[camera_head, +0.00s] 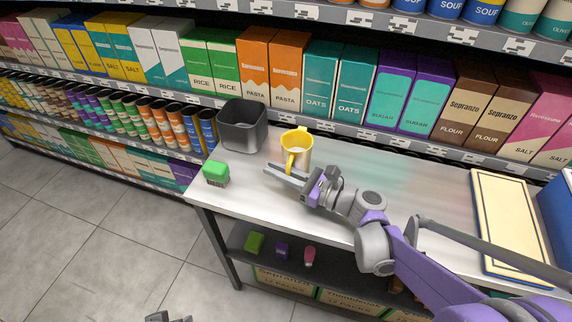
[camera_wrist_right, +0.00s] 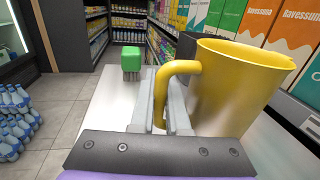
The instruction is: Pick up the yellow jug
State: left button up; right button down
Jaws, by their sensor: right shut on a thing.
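The yellow jug (camera_head: 304,156) is at the back of the counter's metal top, upright, with its handle towards the front left. In the right wrist view the jug (camera_wrist_right: 232,85) fills the right side, its handle running down between the fingers. My right gripper (camera_head: 284,174) is shut on the handle, and the same gripper shows in the right wrist view (camera_wrist_right: 160,112). The jug's base is hidden by the gripper, so I cannot tell whether it touches the counter. Part of my left gripper (camera_head: 168,317) shows at the bottom edge of the head view; its jaws are unclear.
A green brush-like block (camera_head: 215,172) stands at the counter's left corner. A dark grey bin (camera_head: 243,128) stands behind it, left of the jug. A cream board (camera_head: 512,222) lies at the right. Shelves of boxes (camera_head: 270,68) rise close behind.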

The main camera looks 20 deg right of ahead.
notch_tip(320, 180, up, 10)
jog(key=p, duration=0.3)
dwell(0.8)
dwell(0.7)
